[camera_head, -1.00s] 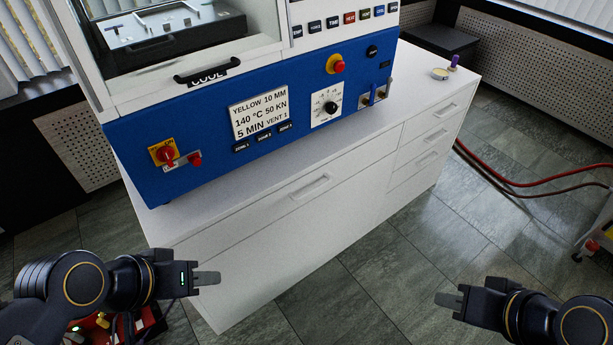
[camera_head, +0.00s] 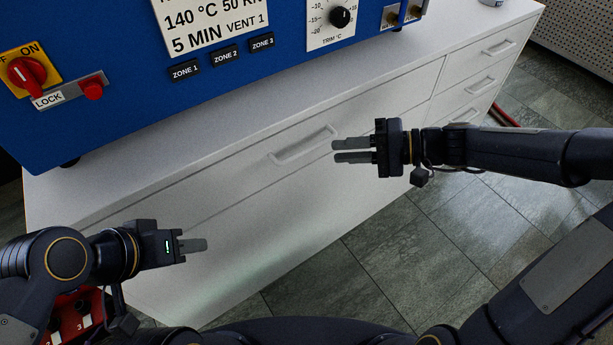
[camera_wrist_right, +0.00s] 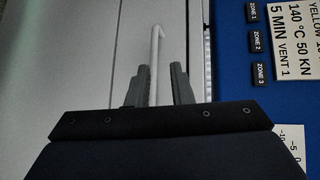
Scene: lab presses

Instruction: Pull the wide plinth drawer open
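The wide plinth drawer (camera_head: 235,180) is the broad upper front of the white plinth, below the blue press. It looks shut, flush with the plinth. Its pale bar handle (camera_head: 303,145) shows in the head view and as an upright bar in the right wrist view (camera_wrist_right: 156,55). My right gripper (camera_head: 335,151) is open, its tips near the right end of the handle. In the right wrist view the handle lies between the two fingers (camera_wrist_right: 161,68); I cannot tell whether they touch it. My left gripper (camera_head: 205,245) is at the lower left, apart from the drawer handle; its finger gap is hidden.
The blue press panel (camera_head: 120,110) with a red switch (camera_head: 26,73) and knobs overhangs the plinth top. Several narrow drawers (camera_head: 472,88) are at the right. Tiled floor (camera_head: 400,245) in front is clear. A red object (camera_head: 82,318) is at the lower left.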

